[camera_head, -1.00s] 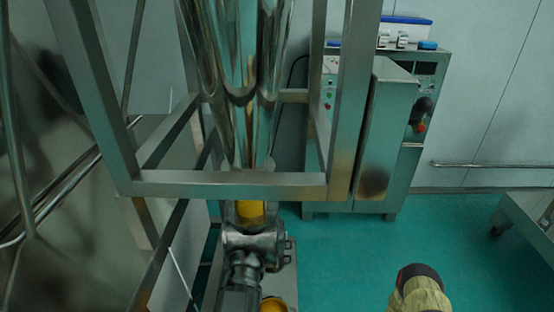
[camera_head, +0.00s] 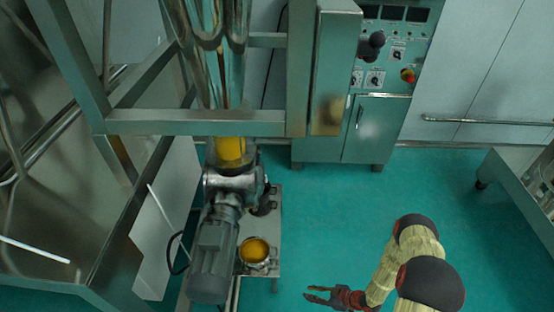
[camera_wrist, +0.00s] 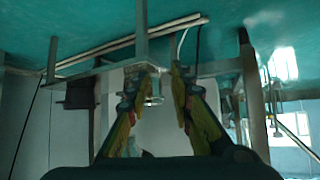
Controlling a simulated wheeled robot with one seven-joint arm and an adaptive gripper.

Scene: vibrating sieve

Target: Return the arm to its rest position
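My gripper (camera_head: 320,296) shows at the lower middle-right in the head view, at the end of my arm, pointing left over the green floor. Its two fingers are spread apart with nothing between them. In the wrist view both fingers of my gripper (camera_wrist: 162,100) are also apart and empty, and that picture looks upside down, with the green floor at the top. The gripper touches nothing that I can see. My arm is bent at the lower right of the head view.
A metal frame (camera_head: 200,122) stands at the left around a shiny column. Below it are a grey motor (camera_head: 212,262) and a pot with orange content (camera_head: 256,250) on a small stand. A control cabinet (camera_head: 372,130) stands at the back. The floor (camera_head: 330,225) between is clear.

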